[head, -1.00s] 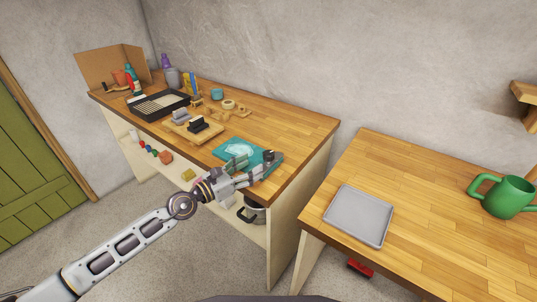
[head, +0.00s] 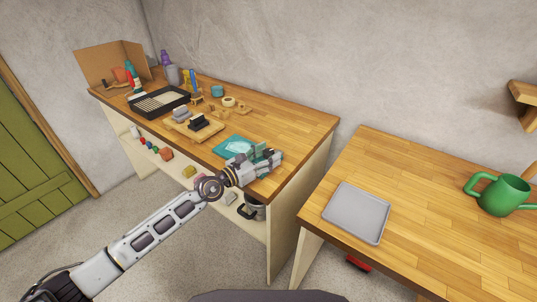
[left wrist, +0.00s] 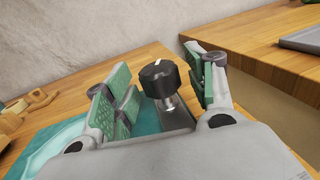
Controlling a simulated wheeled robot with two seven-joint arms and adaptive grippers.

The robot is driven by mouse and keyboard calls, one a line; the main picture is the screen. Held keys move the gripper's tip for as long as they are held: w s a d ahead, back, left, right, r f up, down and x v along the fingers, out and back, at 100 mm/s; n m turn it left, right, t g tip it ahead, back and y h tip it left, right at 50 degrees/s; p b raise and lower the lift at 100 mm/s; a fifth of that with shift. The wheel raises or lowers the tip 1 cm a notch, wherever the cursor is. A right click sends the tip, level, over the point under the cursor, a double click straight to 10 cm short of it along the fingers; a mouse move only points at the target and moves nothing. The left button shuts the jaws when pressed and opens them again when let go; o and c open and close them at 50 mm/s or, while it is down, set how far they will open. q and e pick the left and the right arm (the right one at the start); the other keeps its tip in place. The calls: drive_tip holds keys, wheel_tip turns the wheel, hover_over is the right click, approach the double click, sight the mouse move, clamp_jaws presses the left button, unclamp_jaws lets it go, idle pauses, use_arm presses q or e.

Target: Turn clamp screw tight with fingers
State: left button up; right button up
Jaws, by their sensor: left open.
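The clamp screw shows in the left wrist view as a black knob (left wrist: 159,79) with a white mark on top and a metal shaft below it. It stands upright over a teal base (left wrist: 60,148). My left gripper (left wrist: 160,88) is open, with its green-padded fingers on both sides of the knob and gaps visible between pads and knob. In the head view my left gripper (head: 267,155) is over the right end of the teal board (head: 233,148) and hides most of the knob. My right gripper is not in view.
The wooden workbench (head: 290,122) also holds a black tray (head: 160,103), a wooden block with dark pieces (head: 196,126), a tape roll (head: 228,102) and bottles (head: 171,74). A second table (head: 440,200) at right holds a grey tray (head: 357,213) and a green watering can (head: 505,194).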

use_arm(q)
drive_tip(key=shift+w+d, duration=0.2)
drive_tip(key=shift+d, duration=0.05)
